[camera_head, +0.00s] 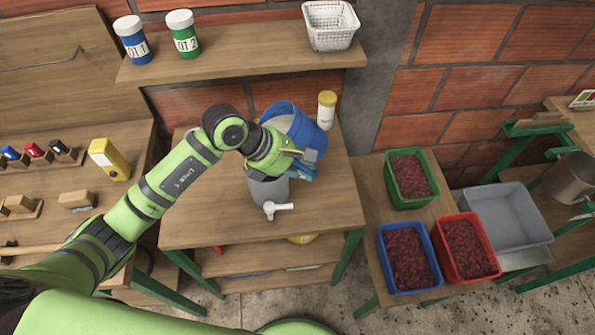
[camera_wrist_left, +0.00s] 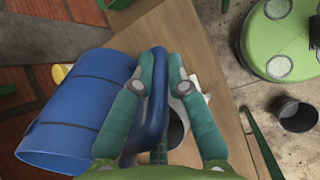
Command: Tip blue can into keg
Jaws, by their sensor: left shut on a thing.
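The blue can (camera_head: 308,130) is in my left gripper (camera_head: 297,163), above the wooden table and behind the grey keg. The can looks tilted, with its pale open mouth toward the upper left. In the left wrist view the two teal fingers (camera_wrist_left: 161,68) are closed around the can's blue handle (camera_wrist_left: 157,95), and the can's body (camera_wrist_left: 75,115) lies to their left. The grey keg (camera_head: 266,192) with a white tap stands upright on the table, its top hidden by my gripper. My right gripper is not in view.
A shelf (camera_head: 240,66) above holds a blue jar, a green jar and a white basket (camera_head: 330,25). Trays of red berries (camera_head: 463,247) stand on the right table. The table front is mostly clear.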

